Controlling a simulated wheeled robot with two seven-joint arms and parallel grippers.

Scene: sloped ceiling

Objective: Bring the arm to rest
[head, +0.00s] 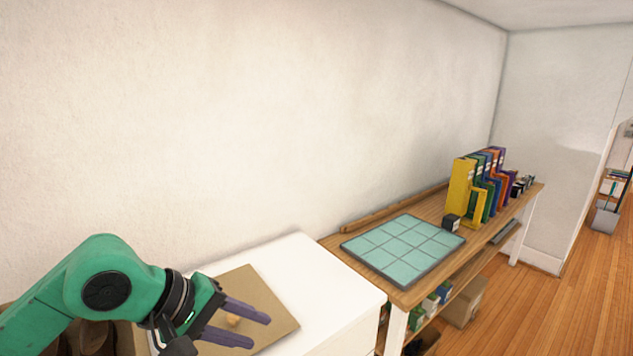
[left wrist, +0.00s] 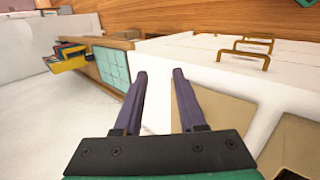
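My left arm comes in from the lower left in the head view. Its left gripper (head: 260,331) has two purple fingers held apart, pointing right, with nothing gripped. It shows in front of a brown board (head: 265,285) on the white cabinet (head: 325,280). My right gripper is in neither view.
A wooden shelf table (head: 330,242) carries a teal grid mat (head: 404,247), colored binders (head: 462,187) and a small dark box (head: 452,223). Boxes (head: 463,302) stand below it. The cabinet has brass handles (left wrist: 246,56). A plain wall (head: 250,120) runs behind; open floor (head: 560,315) is at right.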

